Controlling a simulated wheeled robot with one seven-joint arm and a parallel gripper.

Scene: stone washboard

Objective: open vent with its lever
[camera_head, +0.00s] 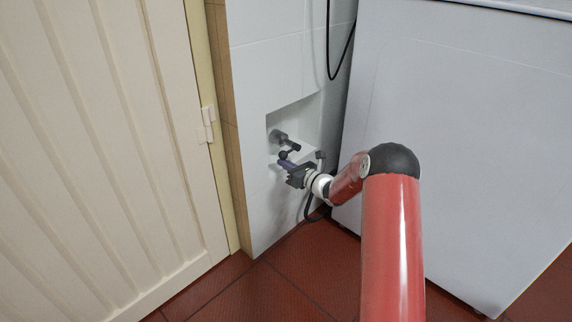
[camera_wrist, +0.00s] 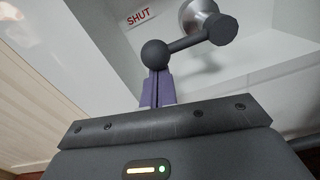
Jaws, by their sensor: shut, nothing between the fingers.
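The vent's lever (camera_head: 291,151) is a dark grey rod with a ball at its end, in a recess low in the white wall. In the wrist view the lever (camera_wrist: 190,43) runs from a round metal fitting (camera_wrist: 197,14) at upper right down to the ball (camera_wrist: 155,54). My gripper (camera_head: 283,162) is at the recess, just below the ball. In the wrist view its purple fingers (camera_wrist: 156,82) are shut together with nothing between them. Their tips are right at the ball, and I cannot tell whether they touch it. Red letters reading SHUT (camera_wrist: 138,17) are on the wall beside the lever.
A large white appliance (camera_head: 450,130) stands close on the right of the recess. A cream slatted door (camera_head: 110,150) is on the left. A black hose (camera_head: 329,55) hangs above. The red tiled floor (camera_head: 270,295) is clear in front.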

